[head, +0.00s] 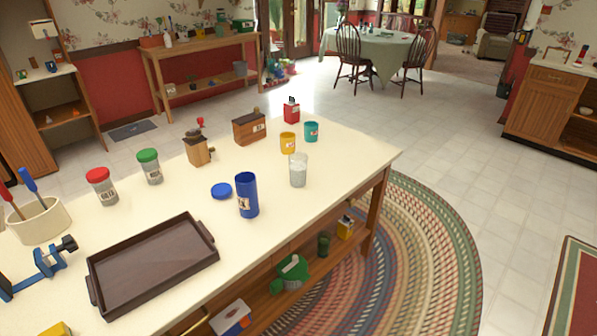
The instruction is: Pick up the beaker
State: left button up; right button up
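A clear glass vessel that looks like the beaker (298,171) stands upright on the long cream-topped table (336,187), near its front edge towards the right end. Its lower part looks whitish and cloudy; I cannot tell whether that is its contents. A tall blue canister (246,196) stands to its left, apart from it. A yellow cup (288,143) stands just behind it. Neither of my grippers shows in the head view.
A teal cup (311,131), a red can (291,112) and a wooden box (249,128) stand behind. A blue lid (221,191) and brown tray (153,264) lie to the left. The tabletop right of the glass is clear. A braided rug (420,250) covers the floor.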

aim_at(297, 160)
jog(key=i+l, duration=0.25)
jog(key=l, duration=0.15)
jog(key=i+l+u, duration=0.15)
jog(key=l, duration=0.2)
jog(key=i+l, duration=0.3)
jog(key=i+l+u, duration=0.1)
jog(key=l, duration=0.4)
jog(key=i, duration=0.1)
